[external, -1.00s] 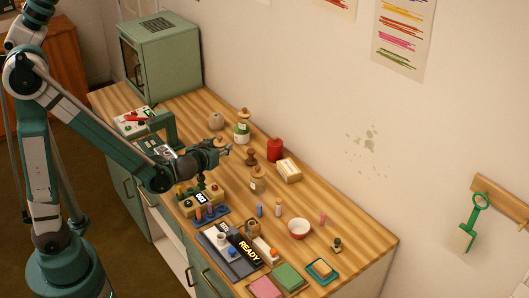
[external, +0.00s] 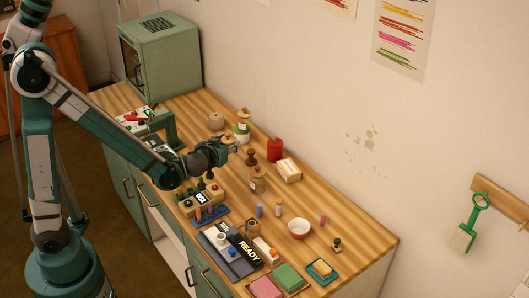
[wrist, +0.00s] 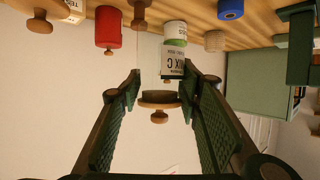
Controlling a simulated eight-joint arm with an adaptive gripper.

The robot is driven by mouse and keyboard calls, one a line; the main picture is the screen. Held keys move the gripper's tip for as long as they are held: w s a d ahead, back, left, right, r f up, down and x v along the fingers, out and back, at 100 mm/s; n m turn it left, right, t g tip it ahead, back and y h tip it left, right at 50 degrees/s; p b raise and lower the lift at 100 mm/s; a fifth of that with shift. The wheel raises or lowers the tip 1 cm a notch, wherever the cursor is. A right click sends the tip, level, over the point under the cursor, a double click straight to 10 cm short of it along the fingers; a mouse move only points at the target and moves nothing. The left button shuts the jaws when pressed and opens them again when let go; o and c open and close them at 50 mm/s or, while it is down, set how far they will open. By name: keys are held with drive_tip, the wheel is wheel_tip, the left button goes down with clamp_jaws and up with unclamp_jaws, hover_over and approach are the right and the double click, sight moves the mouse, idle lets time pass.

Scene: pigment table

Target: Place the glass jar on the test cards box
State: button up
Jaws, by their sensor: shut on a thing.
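The glass jar's round wooden lid with its knob (wrist: 158,103) is between my fingers in the wrist view; its clear body is hard to make out. In the external view my gripper (external: 233,149) is shut on the jar, above the back half of the table, and mostly hides it. The test cards box (external: 288,170) is a small cream box right of the red container, to the right of my gripper. In the wrist view part of its label (wrist: 77,8) shows at the upper left. The box top looks clear.
A white and green labelled container (external: 241,133) stands just behind my gripper. A brown knobbed piece (external: 251,158), the red container (external: 275,150) and a wooden-lidded jar (external: 257,181) stand near the box. The wall is close behind. A white bowl (external: 299,228) is farther right.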

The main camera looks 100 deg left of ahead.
wheel_tip(320, 180, up, 4)
drive_tip(key=g+p, duration=0.1)
drive_tip(key=p, duration=0.4)
hover_over(289, 166)
drive_tip(key=shift+d+n, duration=0.1)
drive_tip(key=shift+n, duration=0.3)
wheel_tip(289, 166, down, 6)
drive_tip(key=b, duration=0.1)
drive_tip(key=shift+f, duration=0.25)
drive_tip(key=shift+f+b, duration=0.4)
drive_tip(key=shift+f, duration=1.3)
drive_tip(key=shift+f, duration=0.2)
drive_tip(key=o, duration=1)
drive_tip(key=shift+r, duration=0.25)
